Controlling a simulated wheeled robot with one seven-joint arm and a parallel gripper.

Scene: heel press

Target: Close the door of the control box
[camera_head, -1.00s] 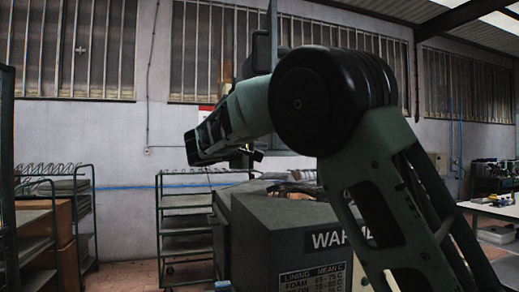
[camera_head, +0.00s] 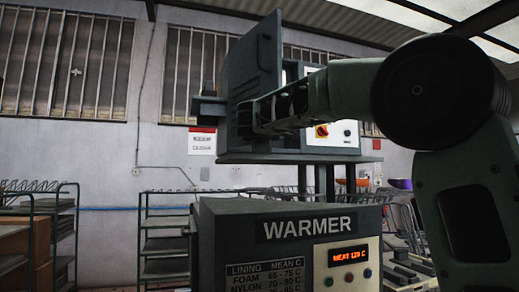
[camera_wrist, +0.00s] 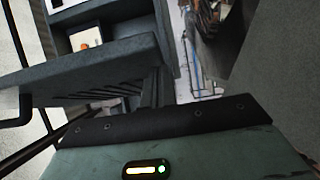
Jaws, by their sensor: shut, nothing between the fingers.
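The control box (camera_head: 337,122) stands on a raised shelf above the warmer, with a red-and-yellow rotary switch on its pale front. Its dark grey-green door (camera_head: 250,62) stands open at the box's left, with a bar handle near its upper right. My arm reaches in from the right, across the box's front. My gripper (camera_head: 246,117) is shut and empty in front of the door's lower part; I cannot tell whether it touches. In the wrist view, my gripper's body fills the bottom edge, its fingertips are not distinct, and a dark grey panel (camera_wrist: 85,70) lies close ahead.
The warmer cabinet (camera_head: 290,228), with a lit display, stands below the shelf (camera_head: 290,159). A dark block (camera_head: 207,107) projects left of the door. Wheeled racks (camera_head: 165,222) stand along the back wall. A sign (camera_head: 202,141) hangs on the wall.

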